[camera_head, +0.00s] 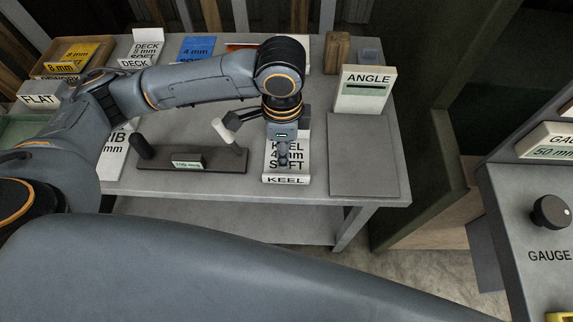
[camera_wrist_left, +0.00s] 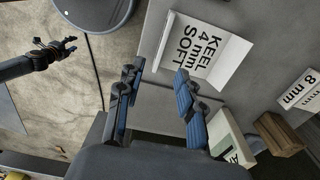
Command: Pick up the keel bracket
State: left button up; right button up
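The keel bracket (camera_head: 286,180) is a white angled piece lettered KEEL, 4 mm, SOFT, lying near the front edge of the grey table. In the left wrist view the keel bracket (camera_wrist_left: 222,68) lies beyond the fingertips, apart from them. My left gripper (camera_head: 283,158) hangs above the bracket and hides part of its lettering in the head view. In the left wrist view my left gripper (camera_wrist_left: 158,82) has its two fingers spread with nothing between them. My right gripper (camera_wrist_left: 66,47) shows small at the left of the left wrist view, away from the bracket; its finger opening is unclear.
A dark holder (camera_head: 192,160) with upright handles stands left of the bracket. A white ANGLE box (camera_head: 362,100) stands behind a grey plate (camera_head: 362,155) at the right. DECK (camera_head: 140,60) and FLAT (camera_head: 40,100) pieces crowd the left. A gauge panel (camera_head: 535,215) is at far right.

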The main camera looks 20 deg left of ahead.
aim_at(286, 175)
pick_arm(q)
notch_tip(286, 175, down, 8)
jog(key=shift+a+f+p, duration=0.1)
jog(key=shift+f+p, duration=0.05)
jog(key=shift+p, duration=0.2)
jog(key=f, duration=0.1)
jog(key=f+p, duration=0.1)
jog(key=f, duration=0.3)
jog(key=shift+w+d+f, duration=0.15)
jog(key=shift+w+d, duration=0.05)
jog(key=shift+w, duration=0.15)
jog(key=shift+c, duration=1)
grip_shut()
pick_arm(e)
notch_tip(286, 175, up, 2)
jog(key=shift+d+r, duration=0.1)
jog(key=shift+d, duration=0.05)
